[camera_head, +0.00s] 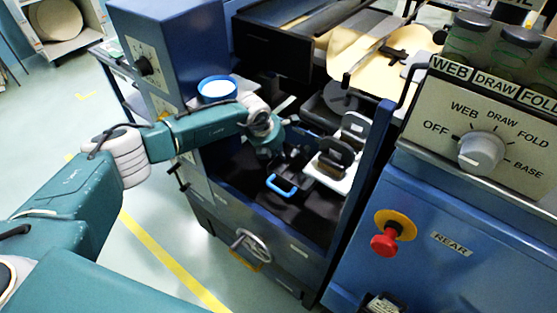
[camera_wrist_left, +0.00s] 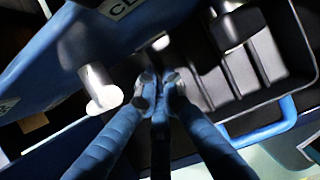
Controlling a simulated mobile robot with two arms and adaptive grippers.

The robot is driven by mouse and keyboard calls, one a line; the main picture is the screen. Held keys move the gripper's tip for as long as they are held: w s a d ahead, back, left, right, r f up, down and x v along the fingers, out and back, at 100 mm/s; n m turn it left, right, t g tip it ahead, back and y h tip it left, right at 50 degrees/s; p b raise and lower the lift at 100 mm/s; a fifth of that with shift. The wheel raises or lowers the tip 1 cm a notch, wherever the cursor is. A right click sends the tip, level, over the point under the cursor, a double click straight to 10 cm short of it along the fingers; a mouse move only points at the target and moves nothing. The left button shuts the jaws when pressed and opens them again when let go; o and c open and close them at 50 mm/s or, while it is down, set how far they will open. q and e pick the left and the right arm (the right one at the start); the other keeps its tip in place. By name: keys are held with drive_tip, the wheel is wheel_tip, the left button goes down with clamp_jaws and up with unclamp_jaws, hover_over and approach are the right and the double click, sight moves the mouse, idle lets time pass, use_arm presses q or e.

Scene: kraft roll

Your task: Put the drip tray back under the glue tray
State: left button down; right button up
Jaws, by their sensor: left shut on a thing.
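The dark drip tray (camera_wrist_left: 215,85), with ribs inside and a blue loop handle (camera_wrist_left: 270,128), fills the right of the left wrist view. In the head view its blue handle (camera_head: 281,188) shows inside the machine's open dark bay. My left gripper (camera_head: 290,160) reaches into this bay beside the handle. In the wrist view its two blue fingers (camera_wrist_left: 158,92) are closed together at the near wall of the tray, apart from the loop handle. The exact contact is hidden. I cannot tell for sure which part is the glue tray. My right gripper is not in view.
A white block with dark fittings (camera_head: 333,176) stands right of my gripper. A control cabinet (camera_head: 450,230) with a red button (camera_head: 384,243) borders the right. Floor at left is open.

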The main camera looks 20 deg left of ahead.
sight(278, 161)
use_arm(q)
drive_tip(key=shift+f+p, duration=0.35)
drive_tip(key=shift+f, duration=1.35)
drive_tip(key=shift+s+f, duration=0.1)
drive_tip(key=c, duration=1.9)
unclamp_jaws()
drive_tip(key=shift+s+a+r, duration=0.1)
drive_tip(key=shift+a+r, duration=0.05)
drive_tip(key=shift+r, duration=0.5)
drive_tip(key=v, duration=1.1)
drive_tip(key=shift+b, duration=0.35)
drive_tip(key=shift+s+f, duration=0.1)
drive_tip(key=shift+s, duration=0.05)
